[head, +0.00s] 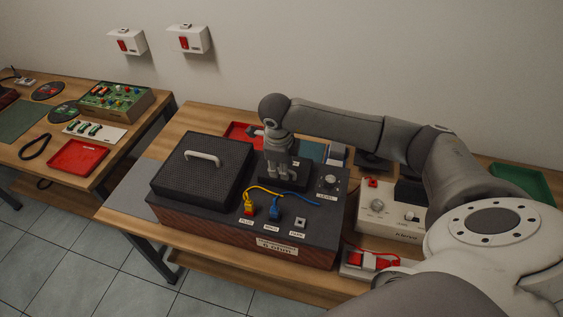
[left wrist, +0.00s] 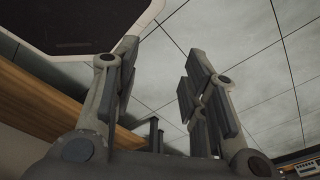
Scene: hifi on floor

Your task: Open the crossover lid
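A dark speaker cabinet (head: 222,228) with reddish-brown sides stands on the wooden bench in the head view. A perforated black cover (head: 190,182) with a white handle sits on its left part. A small dark raised panel (head: 290,186), possibly the crossover lid, lies right of it on the cabinet top. My right gripper (head: 280,176) points down at this panel, and its fingers hide part of it. I cannot tell whether they touch it or are closed. My left gripper (left wrist: 160,70) is open and empty in the left wrist view, over the tiled floor; it is outside the head view.
Yellow and blue plugs with cables (head: 273,210), a knob (head: 327,183) and a small switch (head: 300,222) sit on the cabinet top. A beige instrument (head: 390,212) stands to the right. A red tray (head: 78,157) lies on the left bench.

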